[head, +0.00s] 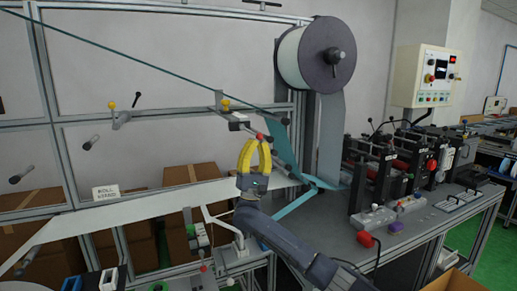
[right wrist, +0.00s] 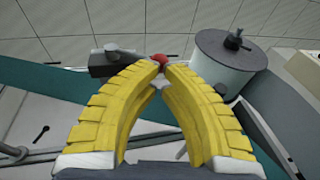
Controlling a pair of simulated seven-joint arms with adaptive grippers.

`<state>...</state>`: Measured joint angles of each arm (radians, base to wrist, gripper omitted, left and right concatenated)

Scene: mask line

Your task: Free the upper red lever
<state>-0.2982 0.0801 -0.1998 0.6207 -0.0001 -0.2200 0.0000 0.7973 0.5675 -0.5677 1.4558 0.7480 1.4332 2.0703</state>
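The upper red lever's round red knob (head: 259,136) shows at the tips of my right gripper (head: 260,142) in the head view. A dark and white block (head: 238,122) sits just left of the knob, beside the teal strip. In the right wrist view the red knob (right wrist: 159,60) sits at the meeting tips of the two yellow fingers (right wrist: 160,68). The fingers arch inward and look closed on the knob; its lower part and the stem are mostly hidden. Another red knob (head: 203,268) shows lower down, near a white bracket. My left gripper is not in view.
A teal strip (head: 283,155) runs close behind the gripper. A large roll (head: 315,54) hangs above right. The white web (head: 150,203) crosses at left. A machine bench (head: 400,232) with a red knob (head: 365,239) stands at right. Frame bars stand behind.

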